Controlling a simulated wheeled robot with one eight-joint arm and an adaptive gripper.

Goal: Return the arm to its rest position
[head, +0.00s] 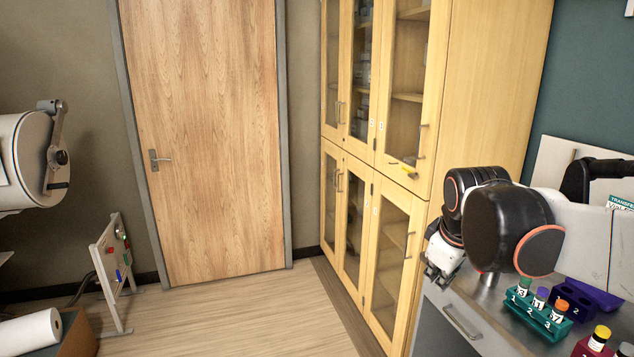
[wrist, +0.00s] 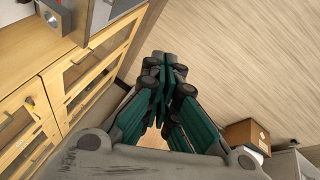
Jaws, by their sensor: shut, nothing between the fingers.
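My gripper (wrist: 163,72) is shut and empty in the wrist view. Its dark and teal fingers meet over the floor. In the head view my arm is at the right, folded in front of the cabinet and above the counter. My gripper (head: 440,272) shows there only in part, low at the counter's left end, beside the cabinet, and its fingertips are hard to make out. It holds nothing.
A wooden cabinet (head: 442,110) with glass doors stands behind my arm. A teal rack (head: 536,317) with several capped vials and a purple rack (head: 590,294) are on the counter. The floor (head: 235,318) before the door (head: 205,140) is clear. A small board (head: 112,268) stands left.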

